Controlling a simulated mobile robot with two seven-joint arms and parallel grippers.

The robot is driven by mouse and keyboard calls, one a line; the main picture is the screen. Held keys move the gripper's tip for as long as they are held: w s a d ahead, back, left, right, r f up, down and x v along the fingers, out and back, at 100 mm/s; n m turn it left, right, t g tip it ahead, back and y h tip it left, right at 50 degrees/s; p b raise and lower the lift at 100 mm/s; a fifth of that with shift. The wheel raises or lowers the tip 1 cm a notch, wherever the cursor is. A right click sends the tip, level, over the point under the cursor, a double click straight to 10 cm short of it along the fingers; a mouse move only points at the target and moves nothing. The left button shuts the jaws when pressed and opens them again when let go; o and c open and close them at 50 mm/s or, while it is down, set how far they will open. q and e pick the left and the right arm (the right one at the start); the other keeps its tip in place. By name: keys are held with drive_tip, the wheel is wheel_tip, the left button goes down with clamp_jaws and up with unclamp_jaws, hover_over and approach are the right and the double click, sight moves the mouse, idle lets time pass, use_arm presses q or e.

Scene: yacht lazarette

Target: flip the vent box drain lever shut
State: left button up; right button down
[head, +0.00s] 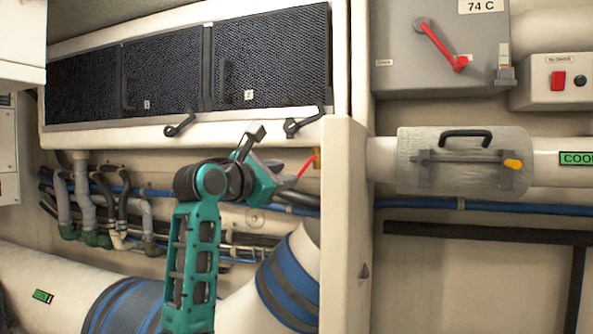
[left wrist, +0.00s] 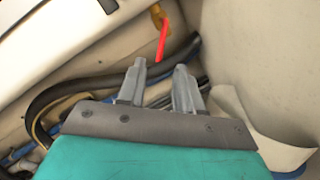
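The vent box (head: 185,128) is a long white housing with dark mesh panels on the left in the head view. A small red lever (head: 307,166) with a brass-coloured fitting (head: 317,156) sits below its right end. The lever also shows in the left wrist view (left wrist: 163,40), slanting down from its fitting (left wrist: 158,14). My left gripper (head: 286,178) is close to the lever in the head view. In the left wrist view its grey fingers (left wrist: 160,72) are apart with nothing held, and the lever's lower end appears just beyond the gap. I cannot tell whether they touch. My right gripper is out of view.
A cream upright post (head: 345,230) stands just right of my left gripper. Hoses and blue pipes (head: 130,190) run behind and below. A large duct (head: 240,300) lies beneath. A grey box with a red handle (head: 440,45) and a clamped pipe cover (head: 465,165) are at right.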

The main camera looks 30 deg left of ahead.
sight(300, 172)
use_arm(q)
drive_tip(key=shift+w+p, duration=0.35)
drive_tip(key=shift+w, duration=2.3)
drive_tip(key=shift+c, duration=0.3)
clamp_jaws()
